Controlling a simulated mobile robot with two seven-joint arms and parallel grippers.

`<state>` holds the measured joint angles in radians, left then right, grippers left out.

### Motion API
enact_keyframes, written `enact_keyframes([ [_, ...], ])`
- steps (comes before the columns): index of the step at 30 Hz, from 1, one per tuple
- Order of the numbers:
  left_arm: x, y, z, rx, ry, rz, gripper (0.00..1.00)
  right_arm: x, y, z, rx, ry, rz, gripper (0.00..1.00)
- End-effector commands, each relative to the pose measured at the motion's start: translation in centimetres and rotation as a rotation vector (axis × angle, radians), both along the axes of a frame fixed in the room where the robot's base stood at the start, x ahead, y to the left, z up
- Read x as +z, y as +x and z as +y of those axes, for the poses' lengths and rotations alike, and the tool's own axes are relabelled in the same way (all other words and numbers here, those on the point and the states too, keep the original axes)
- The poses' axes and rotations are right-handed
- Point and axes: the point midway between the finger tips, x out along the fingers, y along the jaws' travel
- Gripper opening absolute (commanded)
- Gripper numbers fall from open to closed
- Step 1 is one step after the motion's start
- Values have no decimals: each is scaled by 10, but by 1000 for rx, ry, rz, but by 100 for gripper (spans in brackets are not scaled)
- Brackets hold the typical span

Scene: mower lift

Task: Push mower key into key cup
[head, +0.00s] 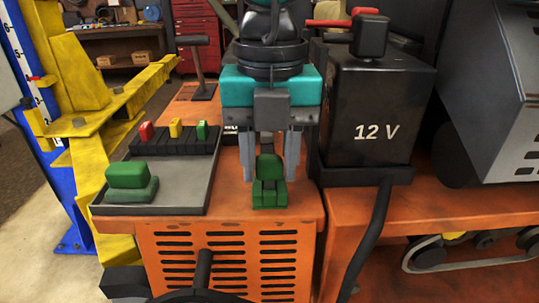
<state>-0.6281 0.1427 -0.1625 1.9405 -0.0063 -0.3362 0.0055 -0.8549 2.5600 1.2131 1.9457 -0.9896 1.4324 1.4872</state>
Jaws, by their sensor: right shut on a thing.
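My right gripper (270,165) comes down from the top centre over the orange mower deck, with its grey fingers on either side of a green key (268,166). It is shut on this key. The key is upright, directly above a darker green cup-like piece (270,194) on the orange surface. The two green parts overlap in this view, so I cannot tell how deep the key sits in the cup. My left gripper is not in view.
A grey tray (187,194) to the left holds a green block (129,176) and a black rack with red, yellow and green pieces. A black 12 V battery (372,100) stands close to the right of my gripper. A yellow lift frame (90,120) is at left.

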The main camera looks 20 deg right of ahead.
Motion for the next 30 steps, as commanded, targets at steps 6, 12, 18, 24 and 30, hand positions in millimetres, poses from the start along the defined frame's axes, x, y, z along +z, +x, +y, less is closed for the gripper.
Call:
enact_keyframes([
  [6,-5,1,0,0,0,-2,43,-6,0,0,0,0,0,11],
  [12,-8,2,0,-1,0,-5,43,-10,0,0,0,0,0,11],
  [18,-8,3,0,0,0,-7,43,-11,0,0,0,0,1,11],
  [24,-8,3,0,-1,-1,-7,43,-11,0,0,0,-1,1,42],
  [30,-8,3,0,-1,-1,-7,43,-11,0,0,0,0,2,62],
])
